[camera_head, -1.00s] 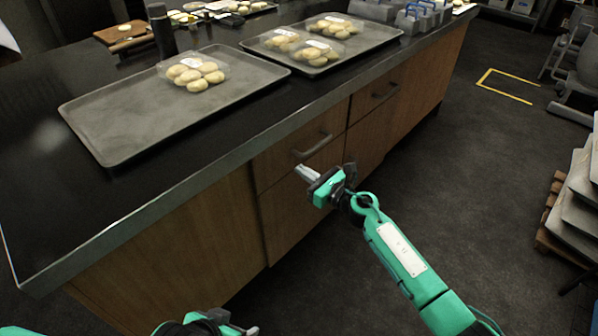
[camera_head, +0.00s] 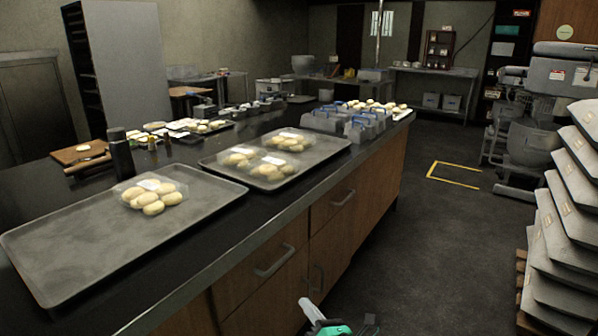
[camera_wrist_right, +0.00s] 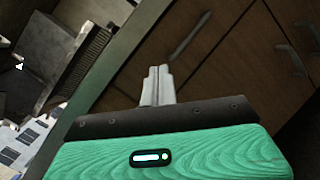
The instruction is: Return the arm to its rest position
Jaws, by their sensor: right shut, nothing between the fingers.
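My right gripper (camera_head: 311,309) shows at the bottom edge of the head view, in front of the counter's wooden drawers and apart from them. In the right wrist view its two fingers (camera_wrist_right: 158,85) are together with nothing between them. Most of the right arm is below the head view's frame. My left gripper is not in view.
A dark counter (camera_head: 60,210) with drawers runs along the left and middle. On it are a near tray (camera_head: 75,245) with a pack of buns (camera_head: 152,196) and a farther tray (camera_head: 318,152) with several packs. Stacked trays (camera_head: 560,235) stand at right. The floor (camera_head: 430,230) between is open.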

